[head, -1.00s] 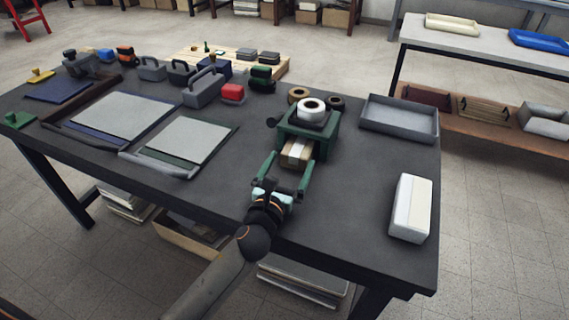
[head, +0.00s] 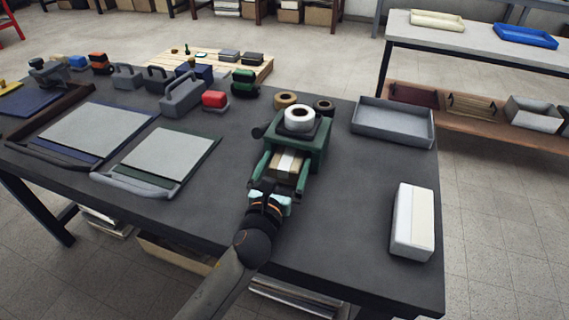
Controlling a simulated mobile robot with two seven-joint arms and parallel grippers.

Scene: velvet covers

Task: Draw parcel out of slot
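The parcel (head: 288,164), a brown box with a pale strip across its top, pokes out of the front slot of a green housing (head: 316,144) on the dark bench. Its rear part is hidden inside the housing. My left gripper (head: 285,158) has two long green fingers, one on each side of the parcel, with their tips near the housing's front. The fingers are spread apart; I see no clear contact with the parcel. My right gripper is not in view.
A roll of white tape (head: 299,117) sits on top of the housing. A grey tray (head: 393,122) and a white box (head: 413,220) stand to the right. Two boards (head: 172,155) (head: 96,130) lie to the left. The bench (head: 345,225) is clear between housing and white box.

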